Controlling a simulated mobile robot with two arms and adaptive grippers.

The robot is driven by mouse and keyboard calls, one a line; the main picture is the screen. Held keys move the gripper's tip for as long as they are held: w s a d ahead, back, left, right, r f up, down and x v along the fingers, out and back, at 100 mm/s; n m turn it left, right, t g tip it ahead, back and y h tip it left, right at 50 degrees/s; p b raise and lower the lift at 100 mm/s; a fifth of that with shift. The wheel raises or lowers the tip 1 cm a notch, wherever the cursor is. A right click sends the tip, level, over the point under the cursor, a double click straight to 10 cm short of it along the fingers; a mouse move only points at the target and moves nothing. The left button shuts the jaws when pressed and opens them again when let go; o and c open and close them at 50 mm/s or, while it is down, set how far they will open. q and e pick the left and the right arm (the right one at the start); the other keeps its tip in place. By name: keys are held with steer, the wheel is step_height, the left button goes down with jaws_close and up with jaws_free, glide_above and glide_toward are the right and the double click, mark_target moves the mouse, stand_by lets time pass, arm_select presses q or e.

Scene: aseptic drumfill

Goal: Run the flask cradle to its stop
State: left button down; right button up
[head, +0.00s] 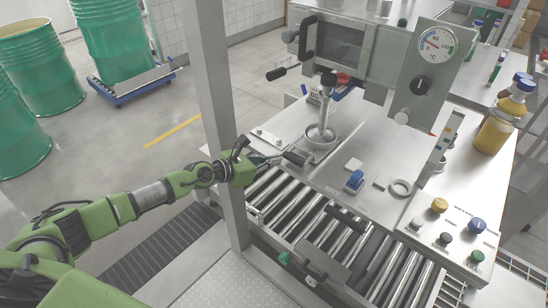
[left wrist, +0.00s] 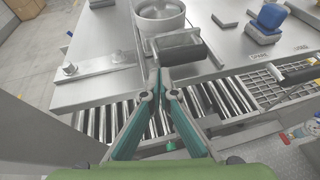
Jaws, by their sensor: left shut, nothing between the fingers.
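What looks like the flask cradle is a round metal cup (head: 320,138) on the steel worktop, with a black cylindrical grip (head: 297,157) on its near side. An upright rod with a dark knob (head: 327,82) stands over the cup. In the left wrist view the cup (left wrist: 160,18) is at the top and the black grip (left wrist: 180,47) is just beyond my fingers. My left gripper (head: 279,159) is shut and empty, its tips close to the left end of the grip. I cannot tell whether they touch it. My right gripper is not in view.
A bolted metal bar (head: 265,136) lies left of the cup. A roller conveyor (head: 290,205) runs below the front edge. A steel post (head: 212,90) stands near my left arm.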

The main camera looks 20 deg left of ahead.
mark_target(304, 139)
arm_select(q)
steer(key=shift+w, duration=0.2)
steer(key=w+d+b, duration=0.1)
steer(key=w, duration=0.2)
steer(key=w+d+b, duration=0.1)
steer(key=w+b, duration=0.1)
steer(key=w, duration=0.2)
steer(key=w+d+b, duration=0.2)
steer(key=w, duration=0.2)
steer(key=shift+w+d+f, duration=0.1)
steer(key=shift+w+f, duration=0.05)
steer(key=shift+f, duration=0.05)
steer(key=shift+w+d+r+b, duration=0.15)
steer(key=shift+w+r+b, duration=0.05)
steer(key=shift+w+b, duration=0.1)
